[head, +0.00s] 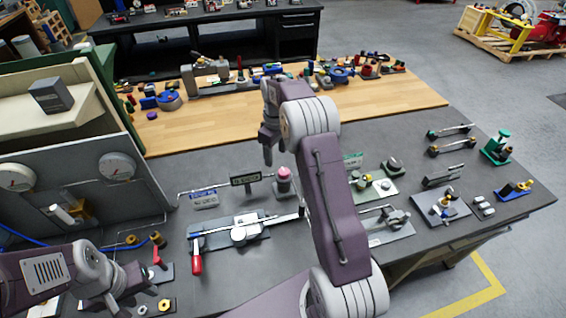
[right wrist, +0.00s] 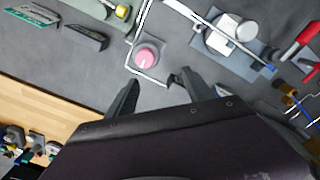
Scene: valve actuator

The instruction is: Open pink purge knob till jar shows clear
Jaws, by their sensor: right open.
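The pink knob (head: 283,172) sits on top of a grey post on the dark table, beside a thin pipe and a small dark sign (head: 245,179). In the right wrist view the pink knob (right wrist: 146,57) shows from above, just beyond the fingertips and roughly between them. My right gripper (head: 268,157) points down next to the knob; in its own wrist view the right gripper (right wrist: 157,90) is open and empty, apart from the knob. My left gripper (head: 128,285) is low at the left, its jaws unclear. I cannot make out a jar for certain.
A plate with a white round part (head: 245,232) and a red-handled tool (head: 195,258) lie in front of the knob. A panel with gauges (head: 117,166) stands at left. Several fixtures (head: 440,205) fill the right side. A wooden worktop (head: 200,130) with clutter lies behind.

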